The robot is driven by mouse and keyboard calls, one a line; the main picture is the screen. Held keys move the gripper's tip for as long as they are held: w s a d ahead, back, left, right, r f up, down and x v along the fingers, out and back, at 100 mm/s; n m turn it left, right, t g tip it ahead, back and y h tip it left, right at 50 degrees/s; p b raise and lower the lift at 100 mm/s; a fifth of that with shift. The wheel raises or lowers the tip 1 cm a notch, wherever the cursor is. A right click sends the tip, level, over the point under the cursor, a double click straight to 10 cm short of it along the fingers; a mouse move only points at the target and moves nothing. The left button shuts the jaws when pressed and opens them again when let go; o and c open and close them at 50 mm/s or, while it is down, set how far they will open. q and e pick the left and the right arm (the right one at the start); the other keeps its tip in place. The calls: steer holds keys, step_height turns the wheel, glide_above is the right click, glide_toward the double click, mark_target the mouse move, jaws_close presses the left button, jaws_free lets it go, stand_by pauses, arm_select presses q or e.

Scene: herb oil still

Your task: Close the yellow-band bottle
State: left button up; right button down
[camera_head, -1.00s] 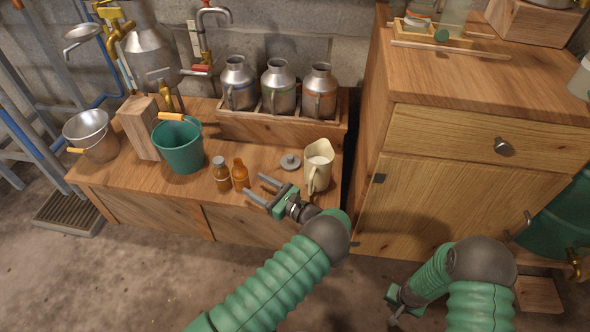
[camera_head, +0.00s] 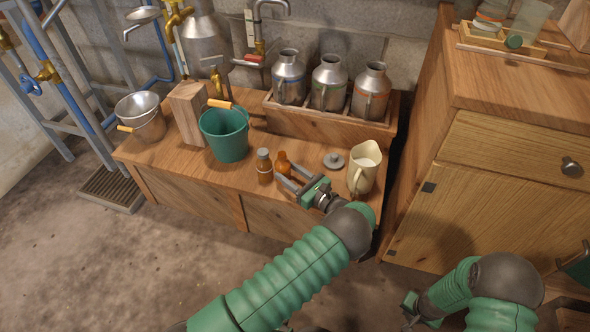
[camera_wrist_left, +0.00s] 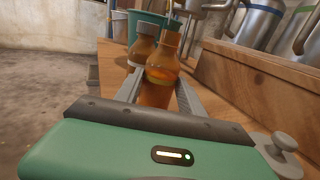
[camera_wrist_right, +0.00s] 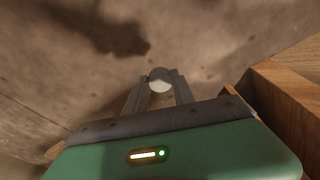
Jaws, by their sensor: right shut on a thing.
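An open amber bottle with a yellow band (camera_wrist_left: 163,76) stands on the low wooden bench, and also shows in the head view (camera_head: 283,162). A capped brown bottle (camera_head: 264,167) stands just left of it. My left gripper (camera_head: 288,177) is open, with its fingers reaching in low on either side of the amber bottle; contact cannot be told. My right gripper (camera_wrist_right: 158,88) is shut on a small round pale thing (camera_wrist_right: 160,83), probably a cap, held over the floor. In the head view my right gripper (camera_head: 412,308) is low, and the held thing is not clear.
A grey knobbed lid (camera_head: 333,160) and cream jug (camera_head: 364,168) stand right of the bottles. A green bucket (camera_head: 226,135) stands to the left. Metal cans sit in a wooden rack (camera_head: 325,125) behind. A tall cabinet (camera_head: 490,190) bounds the right side.

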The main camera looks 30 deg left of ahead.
arm_select(q)
steer(key=shift+a+f, duration=0.25)
steer(key=shift+a, duration=0.15)
steer(key=c, duration=0.5)
arm_select(e)
steer(key=shift+a+r, duration=0.15)
steer(key=shift+a, duration=0.15)
arm_select(q)
steer(key=shift+d, duration=0.2)
jaws_close()
arm_select(e)
steer(key=shift+d, duration=0.1)
arm_select(q)
steer(key=shift+d+r, duration=0.1)
steer(key=shift+r, duration=0.05)
arm_select(e)
steer(key=shift+d, duration=0.1)
arm_select(q)
steer(key=shift+r, duration=0.15)
